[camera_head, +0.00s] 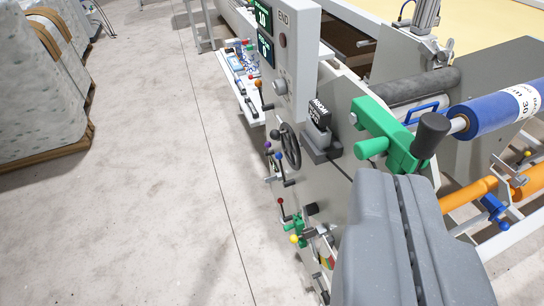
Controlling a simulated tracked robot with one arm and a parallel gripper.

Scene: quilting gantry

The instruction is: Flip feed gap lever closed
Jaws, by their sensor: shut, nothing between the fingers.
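I cannot tell for certain which lever is the feed gap lever. Several small levers sit along the machine's grey side panel (340,175). A lever with a red knob (281,201) and one with a yellow knob (294,239) are low on the panel, near a green bracket. Higher up are an orange-knobbed lever (258,84) and a black handwheel (290,147). My gripper (398,178), grey, fills the lower right, its two halves shut together along a dark seam, with nothing seen between them. It appears apart from the levers and covers part of the panel.
A grey control box (284,58) with displays stands above the panel. A green bracket (385,135), a blue roll (495,112) and an orange roller (470,195) are right of the panel. Wrapped bundles (45,90) stand far left. The concrete floor (150,190) between is clear.

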